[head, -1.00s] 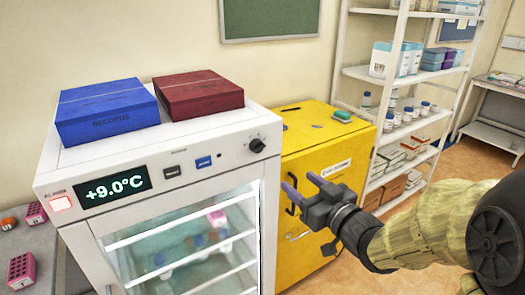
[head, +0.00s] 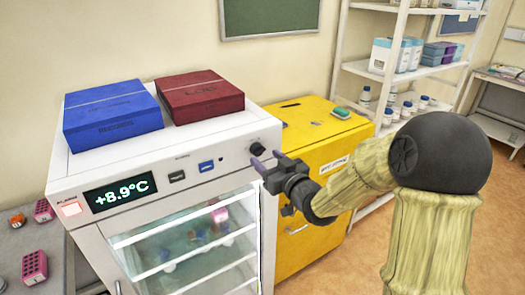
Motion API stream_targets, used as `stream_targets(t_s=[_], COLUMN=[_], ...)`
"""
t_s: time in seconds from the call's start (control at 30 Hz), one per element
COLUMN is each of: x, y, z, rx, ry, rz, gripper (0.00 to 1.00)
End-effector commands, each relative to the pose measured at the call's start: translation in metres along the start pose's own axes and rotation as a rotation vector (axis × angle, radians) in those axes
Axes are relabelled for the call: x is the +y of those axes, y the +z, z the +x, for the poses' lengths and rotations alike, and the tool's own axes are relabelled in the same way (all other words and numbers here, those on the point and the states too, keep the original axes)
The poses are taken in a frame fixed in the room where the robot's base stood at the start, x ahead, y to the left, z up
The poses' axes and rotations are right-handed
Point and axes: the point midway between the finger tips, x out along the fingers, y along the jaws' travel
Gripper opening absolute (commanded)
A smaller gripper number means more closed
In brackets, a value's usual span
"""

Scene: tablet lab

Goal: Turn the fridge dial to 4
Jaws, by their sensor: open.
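The white fridge (head: 228,160) has a glass door and a panel along its top front. The black dial (head: 257,149) is at the right end of that panel. Its numbers and pointer are too small to read. The green display (head: 119,191) reads +8.9°C. My gripper (head: 266,160) is open and empty, its purple-tipped fingers pointing left towards the panel, just below and right of the dial. I cannot tell whether a fingertip touches the fridge. The dial is not between the fingers.
A blue box (head: 112,115) and a dark red box (head: 200,95) lie on the fridge top. A yellow cabinet (head: 318,135) stands right of the fridge, close behind my gripper. A white shelf (head: 410,72) holds bottles further right. Pink racks lie at the left.

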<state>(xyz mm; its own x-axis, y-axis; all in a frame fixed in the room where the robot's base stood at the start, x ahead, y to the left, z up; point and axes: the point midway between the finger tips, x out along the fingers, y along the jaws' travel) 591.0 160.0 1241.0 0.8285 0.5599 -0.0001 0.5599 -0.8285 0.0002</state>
Motion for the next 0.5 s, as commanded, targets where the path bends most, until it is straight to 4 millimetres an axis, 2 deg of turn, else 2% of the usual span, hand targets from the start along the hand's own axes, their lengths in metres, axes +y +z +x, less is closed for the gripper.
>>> stream_targets(t_s=[0.1, 0.2, 0.5], x=[-0.001, 0.000, 0.000], y=[-0.002, -0.001, 0.000], z=[0.019, 0.029, 0.033], rx=[0.000, 0.000, -0.001], ry=[-0.002, -0.001, 0.000], rz=[0.002, 0.001, 0.000], gripper=[0.55, 0.55, 0.55])
